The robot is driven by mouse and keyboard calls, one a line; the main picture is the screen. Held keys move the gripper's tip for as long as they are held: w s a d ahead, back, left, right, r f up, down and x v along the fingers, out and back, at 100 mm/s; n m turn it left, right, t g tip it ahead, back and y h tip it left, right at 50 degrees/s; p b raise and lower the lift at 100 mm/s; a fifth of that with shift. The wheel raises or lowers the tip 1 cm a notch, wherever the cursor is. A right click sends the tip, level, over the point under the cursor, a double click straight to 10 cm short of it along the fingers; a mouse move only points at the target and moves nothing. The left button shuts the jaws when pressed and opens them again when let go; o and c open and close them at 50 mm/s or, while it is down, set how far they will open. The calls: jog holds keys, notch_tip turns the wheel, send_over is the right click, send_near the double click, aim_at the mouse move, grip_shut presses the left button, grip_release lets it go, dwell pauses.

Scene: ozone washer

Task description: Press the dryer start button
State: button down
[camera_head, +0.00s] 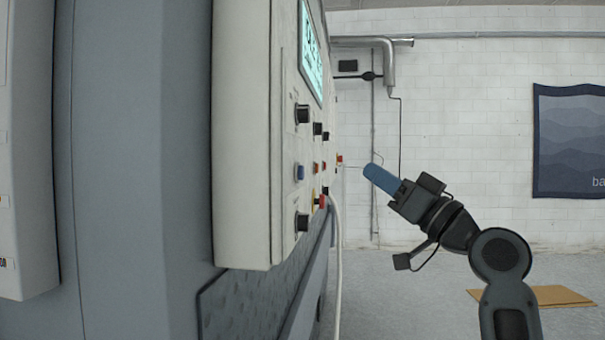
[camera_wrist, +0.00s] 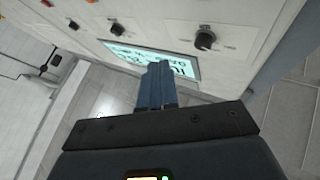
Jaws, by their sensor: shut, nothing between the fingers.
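The control panel (camera_head: 288,160) shows nearly edge-on in the head view. It carries a blue button (camera_head: 300,172), small red-orange buttons (camera_head: 316,168), several black knobs (camera_head: 302,113) and a red knob on a yellow base (camera_head: 321,202). I cannot read which is the dryer start button. My gripper (camera_head: 369,171) is shut and empty, its blue fingers pointing left toward the panel with a gap between. In the wrist view, the fingertips (camera_wrist: 158,68) overlap the lit screen (camera_wrist: 185,66).
The lit screen (camera_head: 312,50) is high on the panel. A pale hose (camera_head: 336,260) hangs below it. Grey machine housing (camera_head: 120,150) fills the left. A flat brown board (camera_head: 545,296) lies on the floor at right. Open floor (camera_head: 400,300) lies beside the machine.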

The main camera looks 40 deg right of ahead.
aim_at(300, 173)
jog(key=w+a+p, duration=0.3)
jog(key=w+a, duration=0.2)
jog(key=w, duration=0.2)
jog(key=shift+a, duration=0.25)
dwell(2.1)
jog(key=shift+w+a, duration=0.25)
jog(key=shift+w, duration=0.05)
jog(key=shift+w+a, duration=0.3)
jog(key=shift+w, duration=0.1)
dwell(0.9)
dwell(0.4)
jog(key=shift+s+d+b, duration=0.45)
jog(key=shift+s+d, duration=0.1)
jog(key=shift+s, duration=0.15)
